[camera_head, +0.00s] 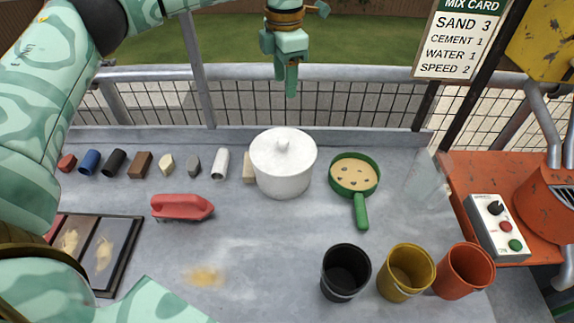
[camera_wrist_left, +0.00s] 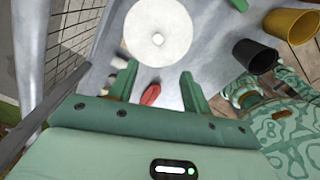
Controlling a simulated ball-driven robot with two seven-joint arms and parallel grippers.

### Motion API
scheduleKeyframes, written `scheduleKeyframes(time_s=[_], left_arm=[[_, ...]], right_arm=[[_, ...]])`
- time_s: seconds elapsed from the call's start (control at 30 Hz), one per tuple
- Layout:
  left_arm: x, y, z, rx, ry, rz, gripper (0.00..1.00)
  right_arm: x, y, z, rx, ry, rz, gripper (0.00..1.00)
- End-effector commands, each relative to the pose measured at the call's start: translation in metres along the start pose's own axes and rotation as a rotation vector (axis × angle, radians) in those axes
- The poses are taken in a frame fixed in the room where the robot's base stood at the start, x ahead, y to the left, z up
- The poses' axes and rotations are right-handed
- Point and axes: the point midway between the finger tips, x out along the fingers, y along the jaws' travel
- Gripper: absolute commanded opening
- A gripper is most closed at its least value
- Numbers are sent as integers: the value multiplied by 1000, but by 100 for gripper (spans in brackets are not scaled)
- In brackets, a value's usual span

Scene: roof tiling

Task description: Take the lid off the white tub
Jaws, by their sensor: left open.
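The white tub (camera_head: 285,184) stands upright near the back of the grey worktop. Its round white lid (camera_head: 262,150) sits on top, with a small knob (camera_head: 283,147) in the middle. My left gripper (camera_head: 286,83) is above and behind the tub, by the railing, fingers pointing down and apart from the lid. In the left wrist view, the left gripper (camera_wrist_left: 157,82) is open and empty, with the lid (camera_wrist_left: 172,20) beyond its fingertips. The lid hides most of the tub there. I cannot make out my right gripper.
A green pan (camera_head: 346,186) stands close right of the tub. A red-handled tool (camera_head: 182,207) lies front left, and several small blocks and cylinders line the back. Black (camera_head: 336,289), yellow (camera_head: 395,291) and orange (camera_head: 453,287) buckets stand front right.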

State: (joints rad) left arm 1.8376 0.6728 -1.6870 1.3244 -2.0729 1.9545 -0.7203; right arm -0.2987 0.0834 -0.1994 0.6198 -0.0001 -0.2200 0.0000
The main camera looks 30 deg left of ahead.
Motion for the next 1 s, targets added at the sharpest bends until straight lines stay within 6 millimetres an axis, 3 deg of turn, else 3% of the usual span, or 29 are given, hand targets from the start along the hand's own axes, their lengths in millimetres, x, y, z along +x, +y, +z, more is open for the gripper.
scheduleKeyframes(time_s=[0.17, 0.5, 0.77, 1.0], left_arm=[[28, 0, 1, 1, 5, -6, 49], [106, 0, 0, 1, 4, -6, 49], [124, 1, 0, 0, 2, -3, 49], [163, 6, -3, 0, 5, -5, 49]], right_arm=[[12, -4, 4, 1, -8, -6, 36], [30, -9, 10, 2, -22, -14, 36], [34, -9, 12, 2, -25, -15, 36], [48, -10, 17, 1, -35, -18, 36]])
